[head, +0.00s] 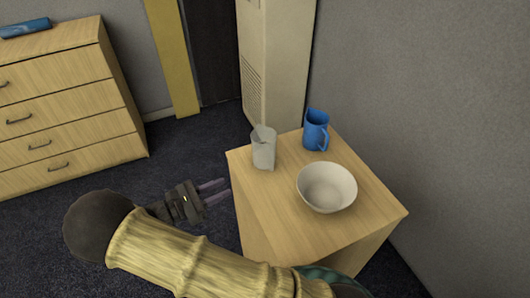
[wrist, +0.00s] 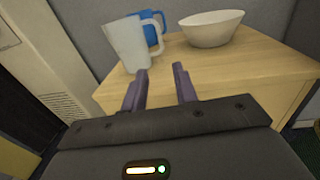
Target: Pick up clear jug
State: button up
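The clear jug (head: 263,149) stands upright on the wooden table (head: 262,205), near its left back corner. It looks pale and see-through. In the wrist view the jug (wrist: 127,45) stands just beyond my fingertips, a little to the left, with its handle on the right side. My gripper (head: 214,190) is beside the table's left edge in the head view, apart from the jug. In the wrist view its two fingers (wrist: 161,72) are spread with nothing between them.
A blue jug (head: 315,131) stands behind and right of the clear jug. A white bowl (head: 326,188) sits on the table's right part. A wooden drawer cabinet (head: 60,110) stands at the left. A grey wall (head: 420,90) borders the table's right side.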

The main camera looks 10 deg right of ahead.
jog(key=shift+d, duration=0.1)
jog(key=p, duration=0.3)
send_near(272, 171)
jog(key=d, duration=0.1)
jog(key=w+d+r, duration=0.1)
jog(key=d, duration=0.1)
jog(key=d+r, duration=0.1)
jog(key=shift+w+d, duration=0.25)
jog(key=shift+w, duration=0.15)
jog(key=shift+d+f, duration=0.15)
jog(key=shift+d, duration=0.05)
jog(key=shift+w, duration=0.1)
jog(key=p+x, duration=0.2)
jog(key=x, duration=0.3)
jog(key=shift+d+f, duration=0.1)
jog(key=shift+f, duration=0.05)
grip_shut()
